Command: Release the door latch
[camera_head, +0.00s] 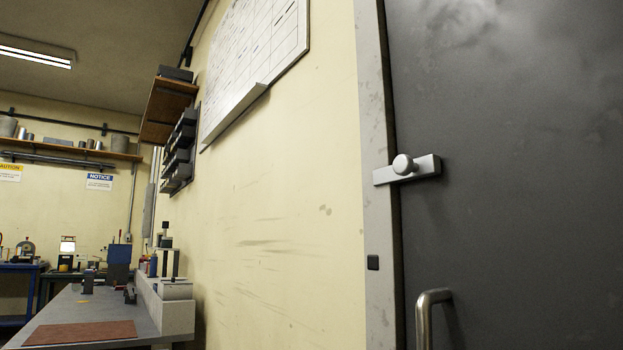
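A dark grey door (520,190) fills the right side of the head camera view and looks closed against its light grey frame (378,120). The door latch (425,167) is a flat metal bar with a round pale knob (403,164). The bar lies nearly level across the gap between door and frame, its left end over the frame. A metal pull handle (427,318) is on the door below the latch, cut off by the bottom edge. My gripper is not in view.
A cream wall (290,190) carries a whiteboard (262,60) and a shelf (168,105). A grey workbench (60,312) with tools stands at lower left. Nothing blocks the latch in this view.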

